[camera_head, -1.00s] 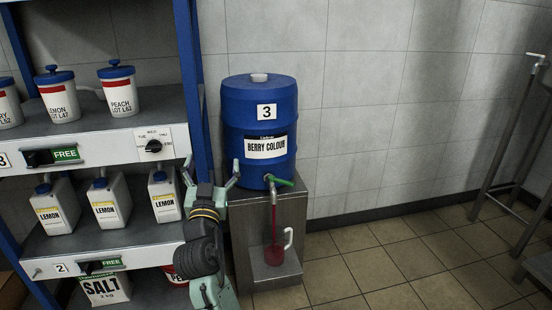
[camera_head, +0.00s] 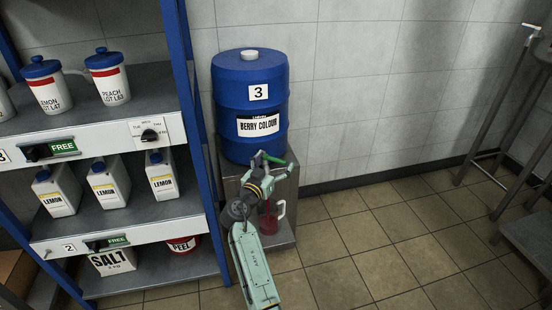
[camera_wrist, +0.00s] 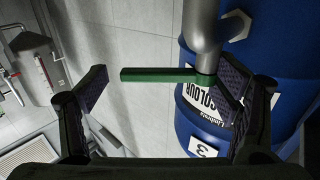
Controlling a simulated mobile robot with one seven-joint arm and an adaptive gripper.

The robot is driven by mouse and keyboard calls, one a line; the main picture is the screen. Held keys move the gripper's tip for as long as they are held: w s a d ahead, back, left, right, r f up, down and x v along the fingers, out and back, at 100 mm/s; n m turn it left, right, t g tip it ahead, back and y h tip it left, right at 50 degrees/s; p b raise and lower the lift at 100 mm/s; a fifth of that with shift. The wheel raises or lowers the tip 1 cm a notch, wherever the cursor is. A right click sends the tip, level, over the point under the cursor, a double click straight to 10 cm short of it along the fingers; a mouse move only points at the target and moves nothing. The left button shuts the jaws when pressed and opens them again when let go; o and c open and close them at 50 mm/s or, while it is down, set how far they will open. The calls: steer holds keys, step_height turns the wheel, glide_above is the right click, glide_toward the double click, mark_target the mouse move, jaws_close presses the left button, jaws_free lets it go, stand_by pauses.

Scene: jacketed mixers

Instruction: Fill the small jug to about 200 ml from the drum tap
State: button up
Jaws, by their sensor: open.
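The blue drum (camera_head: 250,95), labelled BERRY COLOUR and 3, stands on a grey stand (camera_head: 230,185). Its tap has a green lever (camera_head: 275,158). In the wrist view the lever (camera_wrist: 160,74) reaches left from the metal tap pipe (camera_wrist: 206,35). My gripper (camera_head: 272,167) is open at the tap, with the lever lying between its spread fingers. I cannot tell if a finger touches it. The small jug (camera_head: 268,223) stands below, showing red inside, its white handle to the right. My arm partly hides the jug and hides the spout and any stream. The fill level is unreadable.
A shelf (camera_head: 110,124) on the left holds lidded pots, several LEMON jugs (camera_head: 105,185), a SALT container and a PEEL tub. Its blue post (camera_head: 190,130) is close to the drum and my arm. Open tiled floor (camera_head: 390,240) lies to the right, with a metal frame beyond.

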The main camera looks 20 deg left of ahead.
steer(key=shift+w, duration=0.8)
steer(key=shift+c, duration=0.3)
steer(key=c, duration=1.7)
steer(key=shift+o, duration=0.2)
